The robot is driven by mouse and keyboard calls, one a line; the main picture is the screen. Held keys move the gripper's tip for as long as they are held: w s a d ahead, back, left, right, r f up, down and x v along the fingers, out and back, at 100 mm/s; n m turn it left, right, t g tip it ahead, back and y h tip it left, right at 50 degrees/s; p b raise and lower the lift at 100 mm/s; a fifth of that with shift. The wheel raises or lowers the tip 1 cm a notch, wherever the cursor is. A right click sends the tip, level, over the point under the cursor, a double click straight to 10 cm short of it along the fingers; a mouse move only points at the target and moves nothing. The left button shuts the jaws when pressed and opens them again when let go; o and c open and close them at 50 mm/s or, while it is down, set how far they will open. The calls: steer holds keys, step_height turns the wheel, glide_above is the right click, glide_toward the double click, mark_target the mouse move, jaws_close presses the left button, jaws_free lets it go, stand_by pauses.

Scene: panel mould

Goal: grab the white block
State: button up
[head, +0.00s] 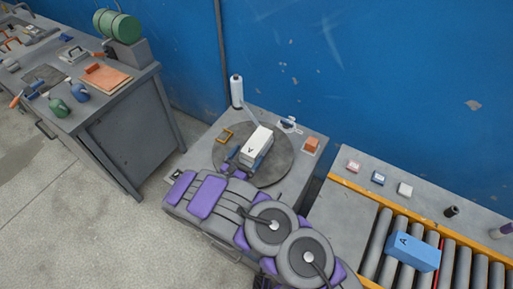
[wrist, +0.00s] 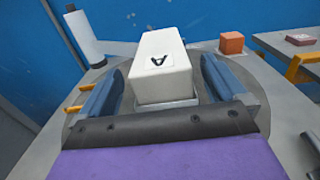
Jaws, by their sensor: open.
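In the wrist view the white block (wrist: 161,66) sits between the two blue fingers of my gripper (wrist: 160,88). The fingers are spread to either side, with a gap visible on each side of the block. In the head view my arm covers the table's front, and only a small part of my gripper (head: 232,160) shows beside the block. The block's lower near part is partly hidden.
A white bottle (head: 237,92) stands behind the plate, and an orange block (head: 311,145) sits to its right. A roller conveyor (head: 455,262) with a blue block (head: 413,252) is at right. A cluttered workbench (head: 120,130) stands at left.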

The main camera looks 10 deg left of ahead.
mark_target(254, 145)
steer(key=shift+r+b+x, duration=0.1)
steer(key=shift+b+x, duration=0.2)
steer(key=shift+x, duration=1.05)
steer(key=shift+r+b+x, duration=0.15)
steer(key=shift+b+x, duration=0.1)
steer(key=shift+x, duration=1.1)
steer(key=c, duration=1.6)
steer(key=shift+o, duration=0.2)
steer(key=shift+r, duration=0.1)
